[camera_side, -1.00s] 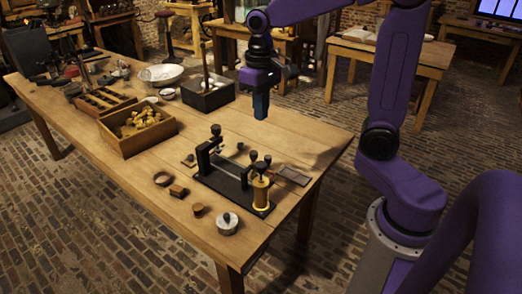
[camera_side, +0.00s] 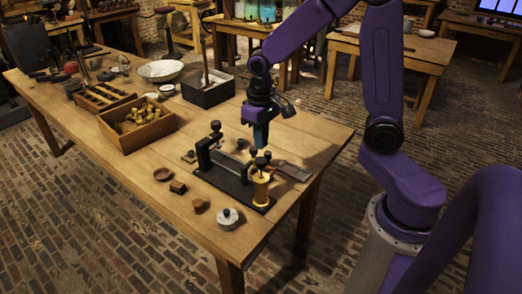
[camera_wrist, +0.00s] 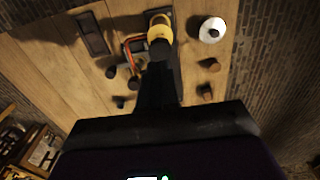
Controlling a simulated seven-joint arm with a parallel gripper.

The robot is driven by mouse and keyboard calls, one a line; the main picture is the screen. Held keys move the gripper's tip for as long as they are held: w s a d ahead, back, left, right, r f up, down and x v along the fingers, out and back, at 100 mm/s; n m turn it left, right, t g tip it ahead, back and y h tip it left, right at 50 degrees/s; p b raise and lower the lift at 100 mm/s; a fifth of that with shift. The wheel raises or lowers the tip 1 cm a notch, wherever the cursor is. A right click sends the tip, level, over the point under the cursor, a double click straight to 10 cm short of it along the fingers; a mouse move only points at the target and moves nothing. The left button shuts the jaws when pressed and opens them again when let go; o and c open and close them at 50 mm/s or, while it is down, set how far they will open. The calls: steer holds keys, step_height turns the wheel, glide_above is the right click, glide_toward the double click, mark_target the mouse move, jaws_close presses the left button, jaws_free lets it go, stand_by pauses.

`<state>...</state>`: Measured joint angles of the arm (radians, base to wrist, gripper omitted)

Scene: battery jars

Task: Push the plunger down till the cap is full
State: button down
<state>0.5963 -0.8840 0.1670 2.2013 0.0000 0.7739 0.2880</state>
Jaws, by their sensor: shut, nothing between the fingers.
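A brass cylinder (camera_side: 261,190) stands upright at the near right end of a black base plate (camera_side: 222,178). A dark knob (camera_side: 260,163), apparently the plunger's top, sits above it, with smaller dark knobs close by. My gripper (camera_side: 261,146) is shut and empty, pointing down just above and behind these knobs; I cannot tell whether it touches one. In the wrist view the brass cylinder (camera_wrist: 160,32) shows beyond the tips of my gripper (camera_wrist: 158,66), which hide part of the fixture. I cannot make out the cap or how full it is.
A pale round lidded pot (camera_side: 228,218) and small brown blocks (camera_side: 178,187) stand at the front. A wooden box (camera_side: 137,128) of brass pieces is to the left. A dark flat strip (camera_side: 293,172) lies right of the fixture. The table's right corner is close by.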

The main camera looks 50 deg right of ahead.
mark_target(262, 160)
steer(key=shift+f, duration=2.05)
steer(key=shift+f, duration=1.4)
step_height(262, 160, up, 14)
steer(key=shift+r, duration=0.2)
